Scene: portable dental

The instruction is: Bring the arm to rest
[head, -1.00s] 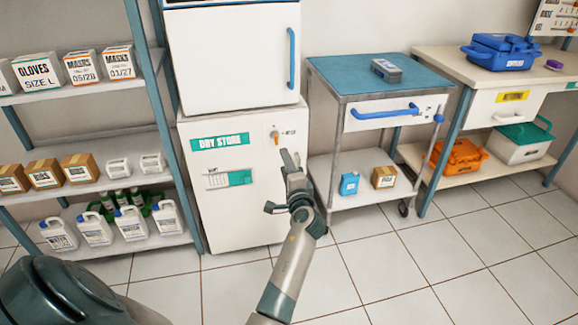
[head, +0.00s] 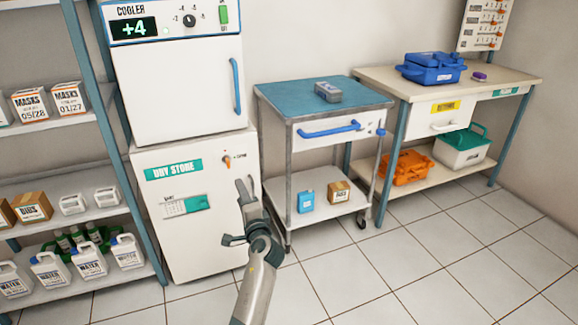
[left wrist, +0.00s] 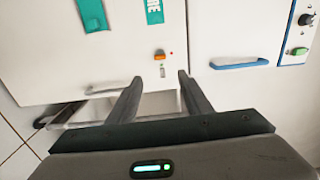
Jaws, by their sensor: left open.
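My left arm reaches up from the bottom middle of the head view. Its gripper (head: 242,188) is in front of the right side of the white dry store cabinet (head: 205,250). In the left wrist view, the two fingers of this gripper (left wrist: 172,78) stand apart with nothing between them. The cabinet front with its orange knob (left wrist: 159,54) shows beyond the fingertips. The same orange knob (head: 227,160) shows above and left of the gripper in the head view. My right gripper is not in view.
The cooler (head: 175,85) stands on the dry store. A shelf rack (head: 88,130) with boxes and jugs is on the left. A blue-topped trolley (head: 285,98) and a bench (head: 500,85) are on the right. Floor at the lower right (head: 440,265) is clear.

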